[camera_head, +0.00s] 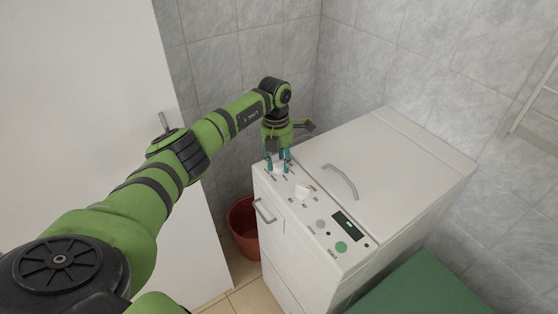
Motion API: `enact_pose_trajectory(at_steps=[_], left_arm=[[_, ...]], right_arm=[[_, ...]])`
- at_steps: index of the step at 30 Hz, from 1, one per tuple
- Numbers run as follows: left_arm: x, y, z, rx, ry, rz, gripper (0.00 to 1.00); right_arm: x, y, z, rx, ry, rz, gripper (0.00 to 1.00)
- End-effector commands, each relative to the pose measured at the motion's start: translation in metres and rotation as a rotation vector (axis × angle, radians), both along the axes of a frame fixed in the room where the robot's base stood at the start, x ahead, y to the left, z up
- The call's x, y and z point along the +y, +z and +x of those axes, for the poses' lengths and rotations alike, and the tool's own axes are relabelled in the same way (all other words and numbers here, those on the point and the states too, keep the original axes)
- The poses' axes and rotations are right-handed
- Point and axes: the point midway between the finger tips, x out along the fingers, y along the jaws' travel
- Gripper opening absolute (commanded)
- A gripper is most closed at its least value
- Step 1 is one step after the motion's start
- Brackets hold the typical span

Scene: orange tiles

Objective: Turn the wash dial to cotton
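The white washing machine (410,165) stands against the tiled wall, with a control panel along its near top edge. A white dial (278,167) sits at the far left end of the panel, partly covered by my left gripper. My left gripper (279,168) points down with its teal fingers apart on either side of this dial. Whether the fingers touch it cannot be told. A second white dial (302,191) is to the right, with small labels around it. The labels are too small to read. My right gripper is not in view.
The panel also has a grey button (320,223), a small display (347,225) and a green button (341,247). A lid handle (341,181) rises behind the dials. A red bucket (243,225) stands left of the machine. A green surface (425,287) is at the front right.

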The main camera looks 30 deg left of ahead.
Motion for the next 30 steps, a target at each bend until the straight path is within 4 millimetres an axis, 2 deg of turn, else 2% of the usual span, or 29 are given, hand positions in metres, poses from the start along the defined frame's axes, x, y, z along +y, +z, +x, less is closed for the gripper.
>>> enact_pose_trajectory(at_steps=[3, 11, 21, 30], left_arm=[[0.0, -0.001, 0.0, 0.001, -0.006, 0.0, 0.07], [0.0, -0.003, 0.0, 0.001, -0.086, 0.0, 0.07], [0.0, -0.004, 0.001, 0.002, -0.357, 0.0, 0.07], [0.0, -0.003, 0.001, 0.003, -0.615, 0.001, 0.07]], right_arm=[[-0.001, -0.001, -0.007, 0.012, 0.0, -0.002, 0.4], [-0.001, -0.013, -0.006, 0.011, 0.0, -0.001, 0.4], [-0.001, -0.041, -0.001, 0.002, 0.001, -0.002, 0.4], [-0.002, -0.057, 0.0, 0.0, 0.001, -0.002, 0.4]])
